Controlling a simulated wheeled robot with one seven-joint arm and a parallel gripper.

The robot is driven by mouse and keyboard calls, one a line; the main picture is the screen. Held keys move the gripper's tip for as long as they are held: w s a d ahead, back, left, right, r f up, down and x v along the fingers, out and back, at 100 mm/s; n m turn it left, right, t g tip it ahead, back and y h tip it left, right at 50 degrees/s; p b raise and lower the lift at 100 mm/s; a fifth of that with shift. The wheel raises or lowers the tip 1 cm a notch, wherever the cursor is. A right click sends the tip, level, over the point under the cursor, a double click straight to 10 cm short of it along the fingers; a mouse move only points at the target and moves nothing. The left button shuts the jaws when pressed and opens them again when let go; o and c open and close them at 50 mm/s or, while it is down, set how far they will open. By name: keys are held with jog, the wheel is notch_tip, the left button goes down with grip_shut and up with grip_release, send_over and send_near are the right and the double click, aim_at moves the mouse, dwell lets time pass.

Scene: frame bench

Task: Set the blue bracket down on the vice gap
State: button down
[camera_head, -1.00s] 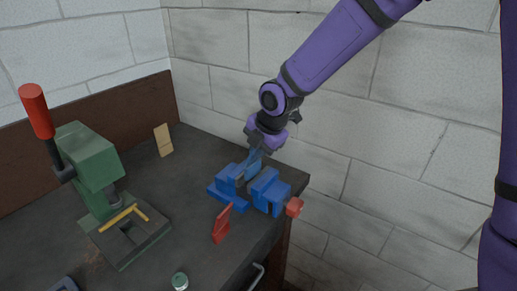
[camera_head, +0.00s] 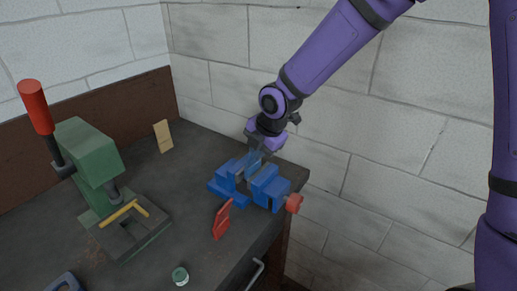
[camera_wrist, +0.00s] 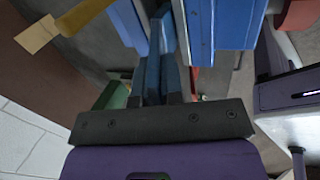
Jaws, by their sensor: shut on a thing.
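The blue vice (camera_head: 264,187) sits near the bench's right end, with its two jaws apart; its red handle end (camera_head: 293,203) points right. My gripper (camera_head: 256,153) is above the vice, fingers pointing down, shut on the blue bracket (camera_head: 249,162). The bracket is at the gap between the jaws. In the wrist view the bracket (camera_wrist: 153,78) is a narrow blue piece between my fingers, with the vice's blue blocks (camera_wrist: 224,25) on both sides. Its lower end is hidden, and I cannot tell whether it touches the vice.
A red bracket-like piece (camera_head: 221,219) stands in front of the vice. A green press (camera_head: 92,160) with a yellow piece (camera_head: 125,213) on its base is at left. The wall is close behind the vice.

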jog(key=shift+f, duration=0.5)
jog(key=c, duration=1.2)
grip_release()
jog(key=shift+o, duration=0.2)
jog(key=v, duration=1.1)
jog(key=s+d+r+m+t+h, duration=0.1)
jog(key=s+d+r+m+h, duration=0.1)
jog(key=s+d+r+m, duration=0.4)
jog(key=s+d+r+m+h, duration=0.2)
jog(key=s+d+r+m, duration=0.1)
jog(key=d+m, duration=0.55)
jog(key=s+d+r+m, duration=0.2)
jog(key=s+d+m, duration=0.2)
jog(key=s+m, duration=0.2)
jog(key=s+d+r+m+t+y, duration=0.1)
jog(key=s+d+m, duration=0.4)
jog(key=s, duration=0.3)
jog(key=shift+s+d+r+m, duration=0.3)
jog(key=shift+d+r+m, duration=0.05)
jog(key=shift+m, duration=0.5)
